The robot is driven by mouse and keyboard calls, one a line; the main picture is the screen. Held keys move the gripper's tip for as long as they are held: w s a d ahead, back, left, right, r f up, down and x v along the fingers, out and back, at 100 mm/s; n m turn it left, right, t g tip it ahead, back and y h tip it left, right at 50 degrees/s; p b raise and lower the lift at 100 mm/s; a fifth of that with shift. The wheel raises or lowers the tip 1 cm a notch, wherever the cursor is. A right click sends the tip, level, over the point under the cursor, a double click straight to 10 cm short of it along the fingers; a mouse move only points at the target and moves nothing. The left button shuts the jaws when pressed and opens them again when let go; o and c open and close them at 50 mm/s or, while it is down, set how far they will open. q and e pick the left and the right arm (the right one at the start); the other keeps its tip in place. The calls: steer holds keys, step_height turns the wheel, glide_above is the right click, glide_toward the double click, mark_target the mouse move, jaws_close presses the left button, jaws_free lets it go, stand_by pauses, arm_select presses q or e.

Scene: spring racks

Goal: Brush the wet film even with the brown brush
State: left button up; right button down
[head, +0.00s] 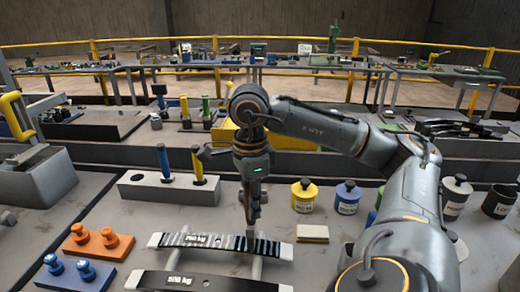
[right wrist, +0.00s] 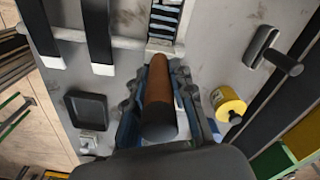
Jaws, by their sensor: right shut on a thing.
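My right gripper (head: 252,205) points down over the leaf spring marked 750 kg (head: 175,240), at the right of its middle. It is shut on the brown brush, whose brown handle (right wrist: 160,100) shows between the fingers in the right wrist view. The spring's top carries uneven light and dark stripes. The striped surface also shows ahead of the handle in the right wrist view (right wrist: 165,18). The bristles are hidden there, and I cannot tell whether they touch the spring. My left gripper is not in view.
A second dark spring (head: 225,283) lies in front. Orange pegs (head: 97,243) and blue pegs (head: 78,270) stand at left. A grey block (head: 140,190) holds blue and yellow handles behind. A yellow pot (head: 304,197) and a blue pot (head: 346,199) stand at right, near a small pale block (head: 312,233).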

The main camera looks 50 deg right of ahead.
steer(key=w+a+p, duration=0.3)
steer(key=w+a, duration=0.3)
steer(key=w, duration=0.4)
steer(key=w+a+f+p, duration=0.1)
steer(key=w+a+p, duration=0.3)
steer(key=w, duration=0.7)
steer(key=a, duration=0.2)
steer(key=shift+w+a+f, duration=0.15)
steer(key=shift+a+f, duration=0.05)
steer(key=shift+a, duration=0.1)
stand_by(1.3)
steer(key=shift+r, duration=0.1)
steer(key=shift+r+p, duration=2.15)
steer(key=shift+r, duration=0.75)
